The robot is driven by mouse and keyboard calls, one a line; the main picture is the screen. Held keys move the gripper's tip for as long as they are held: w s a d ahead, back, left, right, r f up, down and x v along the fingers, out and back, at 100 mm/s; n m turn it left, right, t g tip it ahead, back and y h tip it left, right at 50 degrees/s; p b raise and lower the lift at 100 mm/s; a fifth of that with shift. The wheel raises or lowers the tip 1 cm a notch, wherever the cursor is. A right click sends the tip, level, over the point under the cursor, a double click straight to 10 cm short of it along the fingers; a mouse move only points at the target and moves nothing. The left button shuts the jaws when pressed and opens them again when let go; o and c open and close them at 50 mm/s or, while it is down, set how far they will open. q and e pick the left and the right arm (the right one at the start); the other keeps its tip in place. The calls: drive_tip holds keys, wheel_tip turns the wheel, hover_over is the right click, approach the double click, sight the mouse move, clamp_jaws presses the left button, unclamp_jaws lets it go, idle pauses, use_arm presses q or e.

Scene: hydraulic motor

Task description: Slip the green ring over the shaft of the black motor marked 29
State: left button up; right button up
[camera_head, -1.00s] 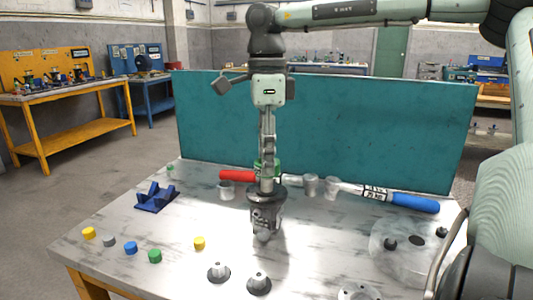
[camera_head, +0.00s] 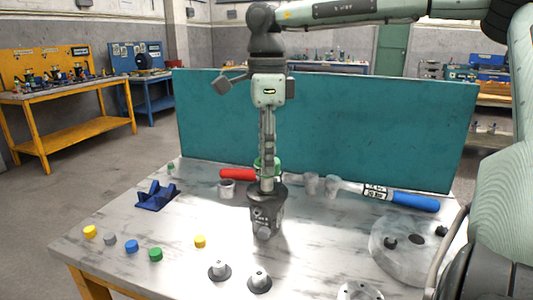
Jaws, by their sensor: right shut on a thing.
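The black motor (camera_head: 265,216) stands upright near the middle of the table, below my right gripper. Small light marks show on its body, too small to read. My right gripper (camera_head: 267,178) points straight down above the motor, its long fingers reaching almost to the motor's top flange. The green ring (camera_head: 277,166) shows on both sides of the fingers, and the gripper is shut on it. The fingers hide the ring's middle and the motor's shaft, so I cannot tell whether the ring is around the shaft. My left gripper is not in view.
A blue cradle (camera_head: 157,196) and several small coloured caps are at left. Two small shafted parts (camera_head: 219,270) stand in front. A round plate (camera_head: 405,262) is at right. A teal panel (camera_head: 370,130) closes the back.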

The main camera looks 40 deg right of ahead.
drive_tip(key=shift+f, duration=0.2)
drive_tip(key=shift+f+b, duration=0.95)
drive_tip(key=shift+f, duration=0.3)
drive_tip(key=o, duration=0.9)
drive_tip(key=shift+c, duration=0.2)
drive_tip(key=shift+r, duration=0.1)
wheel_tip(320, 180, up, 4)
drive_tip(key=p, duration=0.3)
drive_tip(key=shift+r, duration=0.9)
